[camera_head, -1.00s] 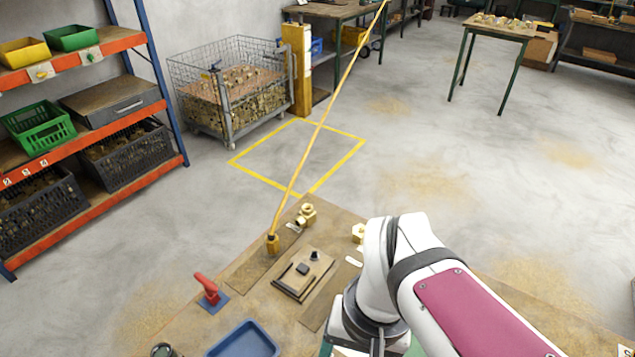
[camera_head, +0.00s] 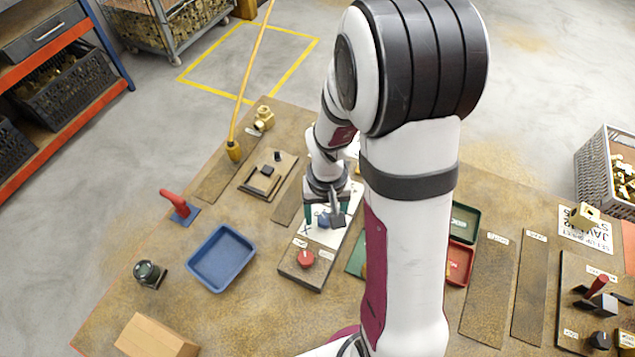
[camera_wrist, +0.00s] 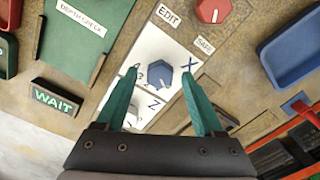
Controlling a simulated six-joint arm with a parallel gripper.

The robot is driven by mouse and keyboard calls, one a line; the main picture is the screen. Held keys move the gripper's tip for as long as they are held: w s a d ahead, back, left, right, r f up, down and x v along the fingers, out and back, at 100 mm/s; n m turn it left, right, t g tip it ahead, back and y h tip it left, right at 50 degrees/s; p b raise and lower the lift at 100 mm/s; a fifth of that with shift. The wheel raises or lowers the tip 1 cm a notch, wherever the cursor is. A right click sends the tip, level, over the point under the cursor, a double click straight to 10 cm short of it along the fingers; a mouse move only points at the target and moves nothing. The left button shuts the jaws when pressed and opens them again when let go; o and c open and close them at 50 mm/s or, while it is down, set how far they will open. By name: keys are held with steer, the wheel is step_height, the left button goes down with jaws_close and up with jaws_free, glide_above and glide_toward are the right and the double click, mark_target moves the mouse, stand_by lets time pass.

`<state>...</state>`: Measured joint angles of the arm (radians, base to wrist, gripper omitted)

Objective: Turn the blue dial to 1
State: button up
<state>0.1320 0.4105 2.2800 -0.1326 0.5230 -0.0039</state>
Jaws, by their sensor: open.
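The blue dial (camera_wrist: 159,80) is a hexagonal knob on a white plate (camera_wrist: 184,50) marked with X, Z and other characters partly covered by my gripper. In the wrist view my gripper (camera_wrist: 160,73) is open, with one green finger on each side of the dial. I cannot tell whether the fingers touch it. In the head view the blue dial (camera_head: 324,221) shows below my gripper (camera_head: 326,213), partly hidden by it. The number the dial points to is not readable.
A red knob (camera_wrist: 213,10) with EDIT and SAFE labels sits beside the white plate. A blue tray (camera_head: 221,258) and a red-handled lever (camera_head: 175,203) lie to the left. A WAIT sign (camera_wrist: 57,98) shows in the wrist view. Green and red trays stand right of my arm.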

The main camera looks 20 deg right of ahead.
steer(key=shift+f, duration=0.2)
jaws_close()
steer(key=shift+m, duration=2.9)
jaws_free()
